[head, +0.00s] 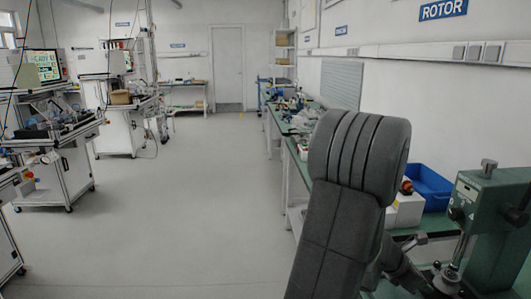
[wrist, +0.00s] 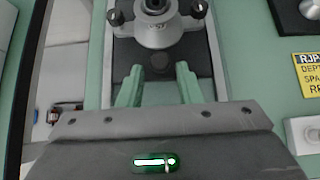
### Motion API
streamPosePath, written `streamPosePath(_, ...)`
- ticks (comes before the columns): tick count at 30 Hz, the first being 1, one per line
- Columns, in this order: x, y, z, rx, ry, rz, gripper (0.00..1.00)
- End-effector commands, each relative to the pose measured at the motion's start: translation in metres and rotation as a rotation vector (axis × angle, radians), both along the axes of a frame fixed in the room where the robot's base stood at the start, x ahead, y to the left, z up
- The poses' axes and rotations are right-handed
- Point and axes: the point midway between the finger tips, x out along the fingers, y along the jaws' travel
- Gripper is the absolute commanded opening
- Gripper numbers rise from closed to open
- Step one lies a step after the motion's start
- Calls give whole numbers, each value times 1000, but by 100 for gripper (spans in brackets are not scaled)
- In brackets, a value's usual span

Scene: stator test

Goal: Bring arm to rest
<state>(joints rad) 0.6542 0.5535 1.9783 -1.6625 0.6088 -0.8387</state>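My arm (head: 345,200) rises as a large dark grey link in the right half of the head view. It hides most of the wrist, and my gripper cannot be made out clearly there. In the wrist view my gripper (wrist: 158,75) shows two pale green fingers standing apart, with nothing held between them. The fingers point toward a grey round metal fixture (wrist: 160,25) on a green machine. I cannot tell how far the fingertips are from it.
A green press-like machine (head: 497,225) stands close at right. A blue bin (head: 430,187) sits behind it on the green-topped bench. Workbenches run along the right wall. Wheeled workstations (head: 65,165) stand at left. The grey floor (head: 190,210) between is open.

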Motion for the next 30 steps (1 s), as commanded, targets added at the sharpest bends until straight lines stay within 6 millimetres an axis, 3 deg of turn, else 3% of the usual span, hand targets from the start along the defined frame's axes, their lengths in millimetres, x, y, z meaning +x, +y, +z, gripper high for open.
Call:
streamPosePath(2,0,-13,-1,0,0,-4,32)
streamPosePath(3,1,-10,7,0,-1,2,32)
streamPosePath(11,-2,33,44,0,0,4,32)
streamPosePath(13,-3,23,24,2,2,-4,32)
streamPosePath(20,0,-14,-7,1,1,-4,32)
streamPosePath(30,-4,54,1,1,1,5,32)
